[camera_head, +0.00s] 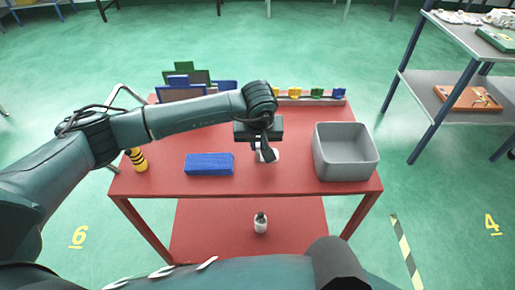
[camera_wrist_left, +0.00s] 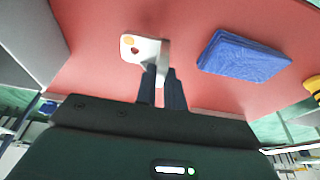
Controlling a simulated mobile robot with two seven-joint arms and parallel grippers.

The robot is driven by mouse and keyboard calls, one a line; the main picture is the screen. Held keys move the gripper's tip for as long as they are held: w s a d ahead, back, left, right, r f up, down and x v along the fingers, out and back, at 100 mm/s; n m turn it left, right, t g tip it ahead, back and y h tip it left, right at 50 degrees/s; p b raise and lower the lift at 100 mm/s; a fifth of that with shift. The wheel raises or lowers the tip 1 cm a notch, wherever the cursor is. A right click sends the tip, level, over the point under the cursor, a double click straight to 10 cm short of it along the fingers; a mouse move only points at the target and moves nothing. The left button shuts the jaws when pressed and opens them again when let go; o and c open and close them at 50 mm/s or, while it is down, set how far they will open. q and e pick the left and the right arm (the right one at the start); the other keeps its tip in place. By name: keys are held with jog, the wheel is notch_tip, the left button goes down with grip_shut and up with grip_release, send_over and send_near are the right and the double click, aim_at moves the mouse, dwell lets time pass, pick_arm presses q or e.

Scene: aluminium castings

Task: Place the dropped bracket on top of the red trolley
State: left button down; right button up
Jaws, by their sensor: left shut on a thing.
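The red trolley (camera_head: 300,188) stands in front of me, and its top also fills much of the left wrist view (camera_wrist_left: 92,75). My left gripper (camera_head: 266,150) reaches over the middle of the top from the left, pointing down. Its fingers (camera_wrist_left: 162,84) are shut on the bracket (camera_wrist_left: 143,48), a pale metal L-shaped piece with a hole and an orange spot. In the head view the bracket (camera_head: 273,156) shows partly behind the fingers, at or just above the red surface; I cannot tell whether it touches. My right gripper is out of view.
On the top, a blue block (camera_head: 209,164) lies left of the bracket and a grey bin (camera_head: 346,160) stands right. A yellow-black bottle (camera_head: 137,160) is at the left edge. Coloured clips (camera_head: 318,93) line the back.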

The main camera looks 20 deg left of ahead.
aim_at(258, 148)
pick_arm(q)
notch_tip(258, 148, down, 2)
jog(key=shift+f, duration=0.35)
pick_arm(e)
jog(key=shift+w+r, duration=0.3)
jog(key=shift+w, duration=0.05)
pick_arm(q)
jog(key=shift+f, duration=0.2)
jog(key=c, duration=1.5)
grip_release()
jog(key=shift+r, duration=0.1)
